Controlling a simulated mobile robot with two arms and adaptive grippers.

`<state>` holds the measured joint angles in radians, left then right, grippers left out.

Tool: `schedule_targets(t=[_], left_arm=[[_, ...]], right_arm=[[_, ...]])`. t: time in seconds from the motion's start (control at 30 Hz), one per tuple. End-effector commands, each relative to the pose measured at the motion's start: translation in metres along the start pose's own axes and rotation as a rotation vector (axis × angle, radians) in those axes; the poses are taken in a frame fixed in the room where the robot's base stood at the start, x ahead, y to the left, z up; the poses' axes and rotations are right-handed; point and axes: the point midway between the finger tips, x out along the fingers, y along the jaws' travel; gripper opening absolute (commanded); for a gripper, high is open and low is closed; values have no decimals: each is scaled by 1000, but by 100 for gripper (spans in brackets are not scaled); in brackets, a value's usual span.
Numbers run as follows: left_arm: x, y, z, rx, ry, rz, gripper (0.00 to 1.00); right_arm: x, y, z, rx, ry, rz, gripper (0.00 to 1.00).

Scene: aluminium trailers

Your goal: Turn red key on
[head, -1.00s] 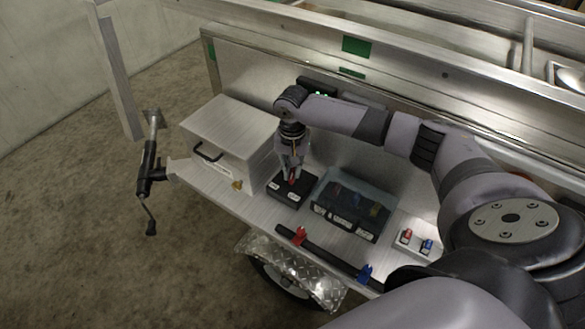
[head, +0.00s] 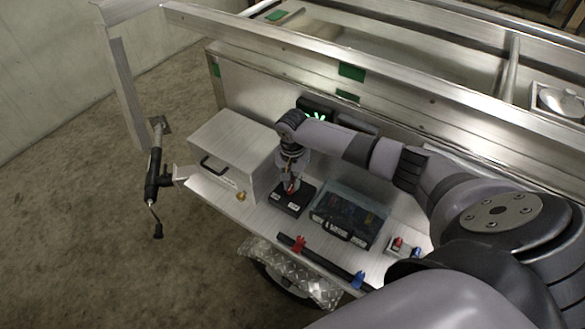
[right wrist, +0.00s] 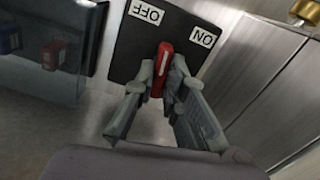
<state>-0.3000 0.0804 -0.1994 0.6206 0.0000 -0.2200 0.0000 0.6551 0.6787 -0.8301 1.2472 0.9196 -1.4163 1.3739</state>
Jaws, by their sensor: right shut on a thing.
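The red key (right wrist: 163,62) stands on a black switch plate (right wrist: 128,62) with white OFF and ON labels. In the right wrist view its visible end lies between the two labels. In the head view the plate (head: 284,205) sits on the metal shelf beside a grey box. My right gripper (right wrist: 161,84) is shut on the red key, one finger on each side of it. In the head view this gripper (head: 291,187) points down at the plate and hides part of the key. My left gripper is not in view.
A grey box with a black handle (head: 217,168) stands left of the plate. A clear-lidded case (head: 345,213) stands close on its right. Red (head: 298,243) and blue (head: 358,279) clamps sit on the black bar at the front edge. Green lights (head: 316,117) glow behind my arm.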

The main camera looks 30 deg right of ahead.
Motion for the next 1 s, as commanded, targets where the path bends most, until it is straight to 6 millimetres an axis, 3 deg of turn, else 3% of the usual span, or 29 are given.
schedule_targets(t=[0.03,0.4,0.7,1.0], left_arm=[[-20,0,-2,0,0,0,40],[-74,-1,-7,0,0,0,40],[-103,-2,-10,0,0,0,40],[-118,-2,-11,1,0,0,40]], right_arm=[[-9,1,2,39,-5,4,0],[-6,1,2,381,-4,3,0],[-4,1,2,653,-4,5,0],[-2,0,1,852,-1,3,0]])
